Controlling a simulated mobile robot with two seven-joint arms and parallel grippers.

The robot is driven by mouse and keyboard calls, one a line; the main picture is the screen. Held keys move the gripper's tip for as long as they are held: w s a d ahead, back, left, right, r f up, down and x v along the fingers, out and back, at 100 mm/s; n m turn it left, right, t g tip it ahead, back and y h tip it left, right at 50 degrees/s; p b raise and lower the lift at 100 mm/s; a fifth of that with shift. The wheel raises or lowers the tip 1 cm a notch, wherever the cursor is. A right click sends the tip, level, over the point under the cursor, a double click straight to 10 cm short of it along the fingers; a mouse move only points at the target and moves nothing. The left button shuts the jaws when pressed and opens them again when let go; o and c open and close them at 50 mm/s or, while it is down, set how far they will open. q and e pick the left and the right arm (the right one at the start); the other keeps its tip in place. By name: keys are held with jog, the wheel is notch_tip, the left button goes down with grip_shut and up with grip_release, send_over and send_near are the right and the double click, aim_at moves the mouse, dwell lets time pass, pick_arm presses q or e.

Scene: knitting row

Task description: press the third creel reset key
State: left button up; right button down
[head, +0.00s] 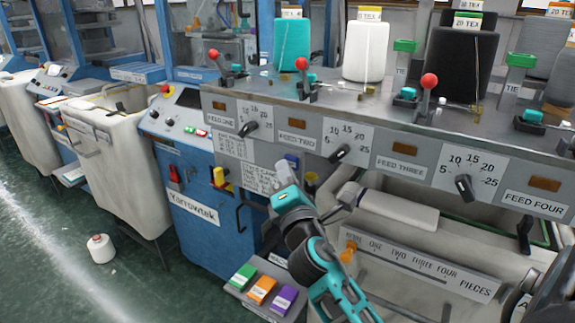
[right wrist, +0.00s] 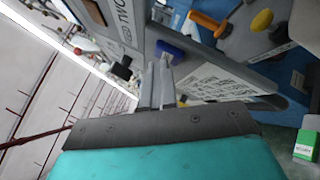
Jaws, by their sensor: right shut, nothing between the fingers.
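A row of feed stations labelled FEED ONE to FEED FOUR runs along the grey creel panel (head: 400,163). Small teal keys sit on its top ledge beside red-knobbed levers. The one above FEED THREE (head: 408,92) is left of a red-ball lever (head: 428,82). No readable label marks any as a reset key. My right gripper (head: 284,172) is below the panel's front, under FEED TWO, away from these keys. In the right wrist view its fingers (right wrist: 156,84) are together and empty, near a blue knob (right wrist: 170,48). My left gripper is not in view.
A box with green, orange and purple buttons (head: 262,288) stands below my right arm. Dial knobs (head: 464,186) stick out from the panel front. Yarn cones (head: 366,50) and green TIE posts (head: 402,50) stand behind the keys. Open floor lies at the left.

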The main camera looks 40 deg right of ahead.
jog(key=shift+s+a, duration=0.2)
jog(key=s+a+b, duration=0.1)
jog(key=s+a, duration=0.1)
jog(key=a, duration=0.3)
jog(key=shift+s+a, duration=0.15)
jog(key=shift+a, duration=0.2)
dwell(0.5)
